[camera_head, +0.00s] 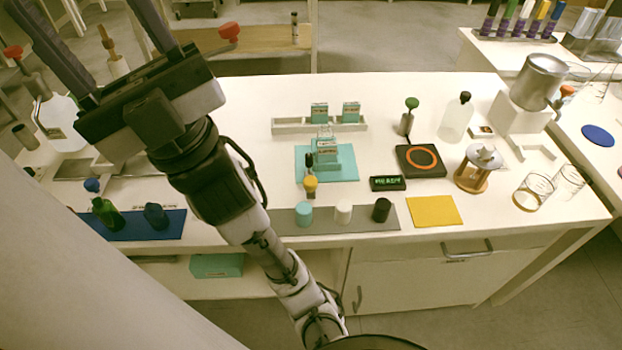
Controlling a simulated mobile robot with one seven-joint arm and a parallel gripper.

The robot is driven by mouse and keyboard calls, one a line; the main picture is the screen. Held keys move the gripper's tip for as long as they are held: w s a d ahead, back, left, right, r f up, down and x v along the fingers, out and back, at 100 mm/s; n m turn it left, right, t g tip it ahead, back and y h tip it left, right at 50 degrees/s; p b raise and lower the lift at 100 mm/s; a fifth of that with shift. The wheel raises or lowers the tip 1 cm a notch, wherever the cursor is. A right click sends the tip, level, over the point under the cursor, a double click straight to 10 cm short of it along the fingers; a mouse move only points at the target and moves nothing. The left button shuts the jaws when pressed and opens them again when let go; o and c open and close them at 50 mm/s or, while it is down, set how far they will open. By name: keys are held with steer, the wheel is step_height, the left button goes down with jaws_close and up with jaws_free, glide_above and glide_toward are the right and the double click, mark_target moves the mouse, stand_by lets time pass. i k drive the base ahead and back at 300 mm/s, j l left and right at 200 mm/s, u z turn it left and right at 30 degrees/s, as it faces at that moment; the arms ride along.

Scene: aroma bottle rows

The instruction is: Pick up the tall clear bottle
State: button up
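A tall clear, slightly milky bottle (456,120) with a dark cap stands upright on the white table, right of centre and behind the black pad. A smaller clear bottle (325,141) stands on the teal mat (348,160); I cannot tell its exact shape. My gripper (80,12) is at the upper left, far from the tall bottle. Its two dark fingers point up the picture and are wide apart, with nothing held between them. The finger ends run to the top edge of the picture.
A black pad with an orange ring (421,161) and a green-topped bottle (407,118) stand near the tall bottle. A metal canister (540,80) stands to its right. Caps stand on a grey strip (290,219) in front. My arm crosses the left of the table.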

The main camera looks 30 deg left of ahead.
mark_target(325, 133)
steer(key=k+j, duration=0.2)
steer(key=j, duration=0.2)
steer(key=k+j, duration=0.2)
steer(key=j, duration=0.2)
steer(key=k+j, duration=0.2)
steer(key=j, duration=0.2)
steer(key=k+j, duration=0.25)
steer(key=j, duration=0.15)
steer(key=i, duration=1.05)
steer(key=z, duration=0.05)
